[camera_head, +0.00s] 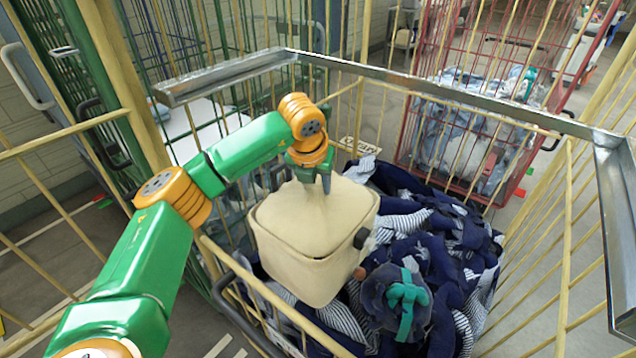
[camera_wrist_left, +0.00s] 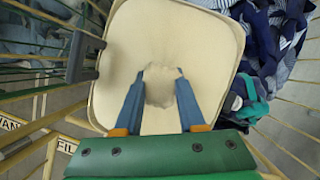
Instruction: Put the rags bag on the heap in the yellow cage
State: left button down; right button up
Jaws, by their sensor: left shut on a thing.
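A cream, boxy bag (camera_head: 312,240), which I take to be the rags bag, is inside the yellow cage (camera_head: 568,250). My left gripper (camera_head: 318,182) is above it, shut on its gathered top. In the left wrist view the two blue fingers (camera_wrist_left: 160,100) pinch a fold of the bag (camera_wrist_left: 205,40). The bag is slightly tilted, over the left part of a heap of navy and striped cloth (camera_head: 440,245). I cannot tell whether its underside rests on the heap. My right gripper is not in view.
A grey metal rim (camera_head: 430,85) runs along the cage top. A dark bundle with a teal tie (camera_head: 405,300) lies on the heap beside the bag. A red cage (camera_head: 480,120) with pale cloth stands behind, and green cages (camera_head: 165,40) stand at the left.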

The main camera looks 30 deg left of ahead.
pick_arm(q)
jog(key=c, duration=0.5)
grip_release()
jog(key=shift+r, duration=0.2)
jog(key=b+v, duration=0.1)
jog(key=v, duration=1)
jog(key=shift+s+r+b, duration=0.25)
jog(key=shift+r+b, duration=0.1)
